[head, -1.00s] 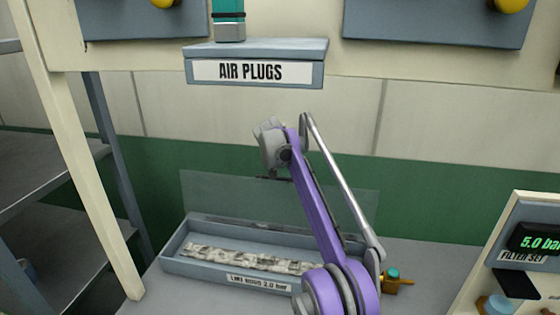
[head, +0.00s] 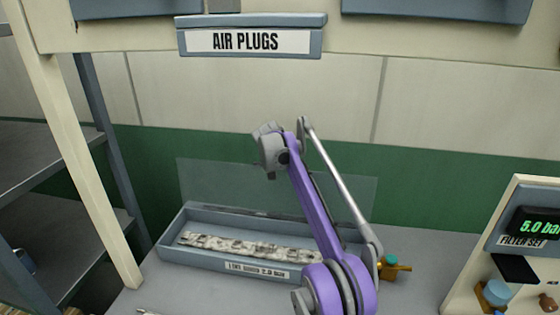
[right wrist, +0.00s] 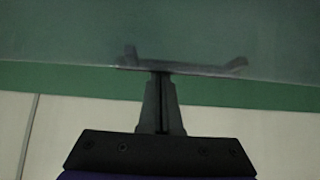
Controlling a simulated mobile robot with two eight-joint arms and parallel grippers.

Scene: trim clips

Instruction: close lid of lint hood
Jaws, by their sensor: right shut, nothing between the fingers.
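The lint hood (head: 170,250) is a long grey open box on the bench, with a label on its front and a mottled grey-white strip (head: 240,247) lying inside. Its clear lid (head: 215,180) stands up along the back, open. My purple right arm rises in front of the box's right part and hides some of it and of the lid. In the right wrist view my right gripper (right wrist: 161,76) is shut and empty, its tips at the edge of the lid (right wrist: 70,45) by a dark handle-like piece (right wrist: 200,70). I cannot tell whether they touch. My left gripper is out of view.
A brass fitting with a green top (head: 393,265) is on the bench right of the hood. A filter set panel (head: 520,240) stands at the far right. An AIR PLUGS shelf (head: 250,40) is on the wall above. Grey shelving (head: 60,185) stands at the left.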

